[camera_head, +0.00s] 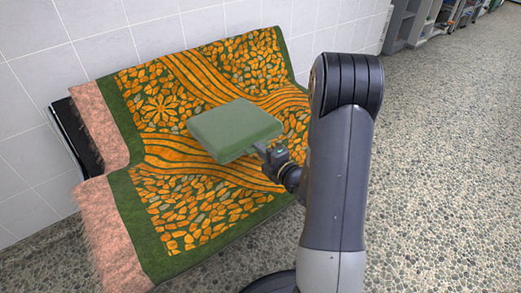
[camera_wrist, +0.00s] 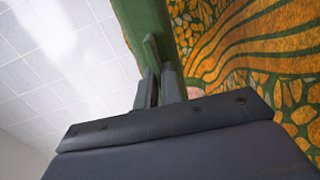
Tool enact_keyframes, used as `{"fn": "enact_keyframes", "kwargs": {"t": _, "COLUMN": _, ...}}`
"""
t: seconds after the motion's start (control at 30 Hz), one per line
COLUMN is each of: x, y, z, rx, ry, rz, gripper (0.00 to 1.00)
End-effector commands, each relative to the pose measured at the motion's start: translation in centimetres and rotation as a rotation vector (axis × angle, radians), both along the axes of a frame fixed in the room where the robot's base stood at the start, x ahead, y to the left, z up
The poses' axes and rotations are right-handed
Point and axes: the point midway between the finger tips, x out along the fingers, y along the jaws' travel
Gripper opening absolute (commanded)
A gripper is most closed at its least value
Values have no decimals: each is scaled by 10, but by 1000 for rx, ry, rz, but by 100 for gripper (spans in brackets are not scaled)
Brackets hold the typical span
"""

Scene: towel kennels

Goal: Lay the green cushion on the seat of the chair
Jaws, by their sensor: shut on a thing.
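The green cushion (camera_head: 235,128) is a flat block with rounded edges, in the middle of the head view. My gripper (camera_head: 262,150) is shut on its near right edge and appears to hold it above the seat. The chair is a wide seat with a back, draped in an orange and green patterned towel (camera_head: 195,215). The cushion hides part of the towel where back and seat meet. In the wrist view, the fingers (camera_wrist: 158,88) grip a green edge of the cushion (camera_wrist: 140,22), with the patterned towel (camera_wrist: 260,50) to the right.
A pink fleecy border (camera_head: 103,130) hangs over the chair's left end, with a dark frame part (camera_head: 76,135) beside it. A white tiled wall (camera_head: 60,30) stands behind. Pebbled floor (camera_head: 440,150) is open at right, with grey shelves (camera_head: 403,25) at the back.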

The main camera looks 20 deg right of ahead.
Motion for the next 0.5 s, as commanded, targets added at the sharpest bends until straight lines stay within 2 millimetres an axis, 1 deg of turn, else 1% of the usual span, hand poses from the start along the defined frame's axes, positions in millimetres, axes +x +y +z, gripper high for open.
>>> {"fn": "enact_keyframes", "kwargs": {"t": 0.03, "x": 0, "y": 0, "z": -8, "rx": 0, "ry": -1, "rz": 0, "gripper": 0}}
{"fn": "enact_keyframes", "kwargs": {"t": 0.5, "x": -6, "y": -2, "z": -64, "rx": 1, "ry": -2, "rz": -1, "gripper": 0}}
